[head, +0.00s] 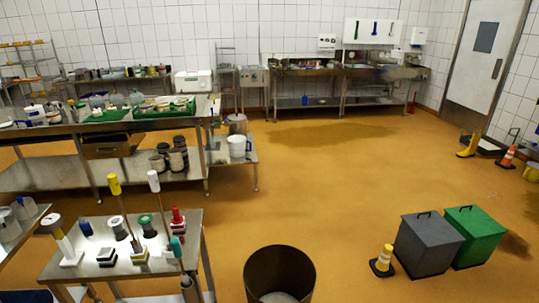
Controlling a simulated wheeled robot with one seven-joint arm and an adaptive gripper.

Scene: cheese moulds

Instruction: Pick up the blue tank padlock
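I cannot make out a blue padlock for certain. A small blue object (86,229) stands on the left part of the near steel table (200,228), beside a white-based post; it is too small to tell whether it is the padlock. Another small blue thing (304,100) shows on the lower shelf of the sink bench at the back. My gripper is not in view.
A long steel bench (40,180) stands behind the near table. A brown open bin (279,275) is at the front. The middle floor is clear.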

